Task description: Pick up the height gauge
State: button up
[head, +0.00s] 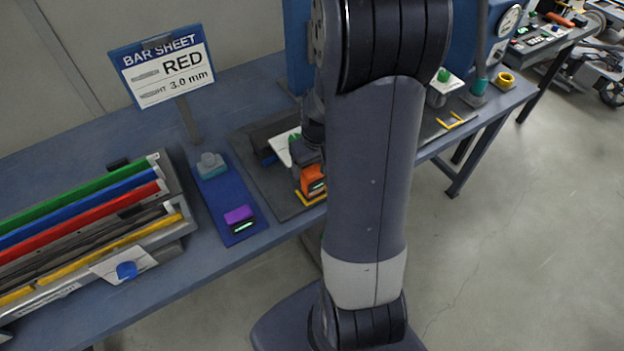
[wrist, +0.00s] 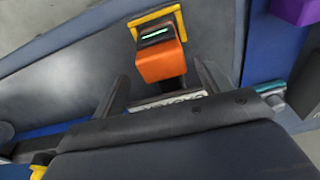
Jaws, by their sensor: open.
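An orange block with a small lit display (head: 313,181), which looks like the height gauge, stands within yellow corner marks on the dark mat. It also shows in the wrist view (wrist: 160,62). My gripper (wrist: 161,72) is open. Its two fingers lie on either side of the block's near end in the picture, with visible gaps. I cannot tell whether the fingertips are level with it. In the head view my gripper (head: 304,158) is beside the orange block, partly hidden behind my arm.
A purple block with a display (head: 239,218) and a grey-teal piece (head: 210,165) sit on a blue mat to the left. A rack of coloured bars (head: 80,240) and a bar sheet sign (head: 163,72) are further left. Blue machinery stands behind my arm.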

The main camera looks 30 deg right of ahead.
aim_at(312, 172)
jog(key=f, duration=0.3)
jog(key=shift+s+a+f+p, duration=0.15)
jog(key=shift+s+a+p, duration=0.05)
jog(key=shift+a+p, duration=0.15)
jog(key=shift+w+f, duration=0.15)
jog(key=shift+f, duration=0.55)
jog(key=shift+c, duration=0.4)
jog(key=c, duration=1.1)
jog(key=shift+r, duration=0.1)
